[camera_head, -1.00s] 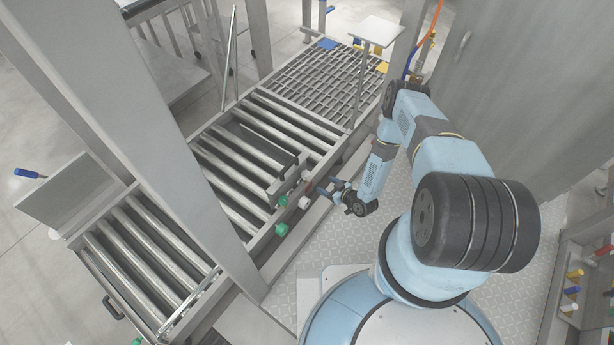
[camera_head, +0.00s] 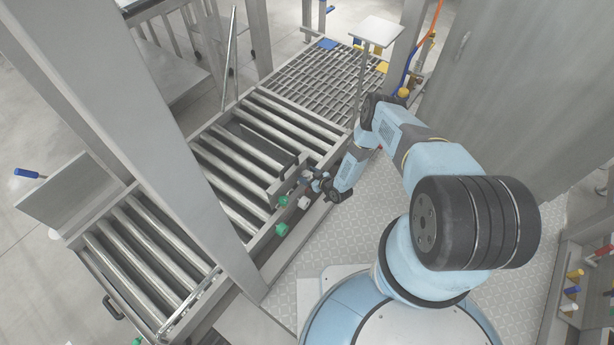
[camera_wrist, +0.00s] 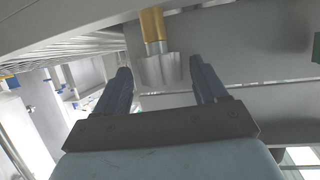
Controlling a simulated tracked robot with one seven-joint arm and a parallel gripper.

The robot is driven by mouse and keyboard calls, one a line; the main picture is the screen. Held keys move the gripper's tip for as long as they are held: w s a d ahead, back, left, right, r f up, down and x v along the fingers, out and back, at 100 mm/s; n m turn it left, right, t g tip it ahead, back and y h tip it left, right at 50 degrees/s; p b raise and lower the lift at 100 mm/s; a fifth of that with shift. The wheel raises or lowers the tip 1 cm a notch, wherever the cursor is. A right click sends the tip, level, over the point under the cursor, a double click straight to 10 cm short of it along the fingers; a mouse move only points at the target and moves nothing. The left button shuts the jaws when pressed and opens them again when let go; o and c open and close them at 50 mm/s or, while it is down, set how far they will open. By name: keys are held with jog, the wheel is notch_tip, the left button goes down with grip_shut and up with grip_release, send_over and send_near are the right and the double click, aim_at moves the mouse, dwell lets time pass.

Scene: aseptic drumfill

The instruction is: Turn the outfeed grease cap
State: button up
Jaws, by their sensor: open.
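My gripper (camera_head: 312,179) is at the side rail of the roller conveyor (camera_head: 262,238). In the wrist view its two dark blue fingers (camera_wrist: 161,72) are open and apart. A grey flared fitting (camera_wrist: 161,70) with a brass stem (camera_wrist: 153,28) shows between and just beyond the fingertips; I see no clear contact. I cannot tell for sure whether this is the outfeed grease cap. In the head view small fittings sit along the rail: a white one (camera_head: 303,203) close to my gripper, and green ones (camera_head: 281,230) further left. My gripper hides part of the rail there.
A grey upright post (camera_head: 165,150) stands left of the rail. A grating (camera_head: 320,80) and a small plate on a pole (camera_head: 376,31) are beyond my arm. A grey wall (camera_head: 500,90) is at right. The patterned floor (camera_head: 345,235) beside the rail is clear.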

jog(key=c, duration=1)
jog(key=shift+a+m+t+h, duration=0.1)
jog(key=shift+m+t+h, duration=1)
jog(key=shift+m+h, duration=0.35)
jog(key=shift+c, duration=0.2)
jog(key=o, duration=1)
jog(key=shift+o, duration=0.2)
jog(key=shift+s+a, duration=0.1)
